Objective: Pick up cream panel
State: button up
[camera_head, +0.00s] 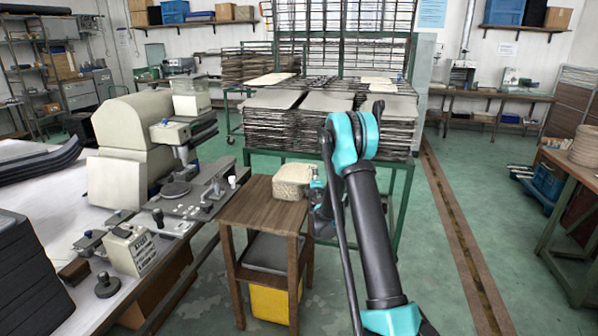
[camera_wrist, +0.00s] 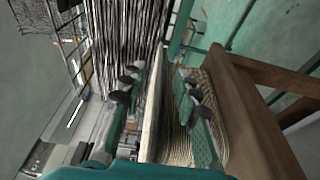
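A small stack of cream panels (camera_head: 292,181) sits on top of a wooden stool (camera_head: 262,208), left of my arm in the head view. In the wrist view the picture is turned sideways. The pale top cream panel (camera_wrist: 151,115) shows edge-on there, with the layered side of the stack beside it. My gripper (camera_wrist: 158,105) is open, with one finger on the left of the top panel and the other in front of the stack's side. In the head view my gripper (camera_head: 318,190) is at the stack's right side, partly hidden by my arm. I cannot tell whether the fingers touch the panels.
A green rack (camera_head: 250,155) with stacked grey panels stands behind the stool. A workbench with a beige machine (camera_head: 130,135) is close on the left. A yellow bin (camera_head: 270,303) is under the stool. Green floor (camera_head: 440,285) is open to the right.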

jog(key=shift+w, duration=0.35)
jog(key=shift+c, duration=0.6)
grip_shut()
jog(key=shift+r, duration=0.1)
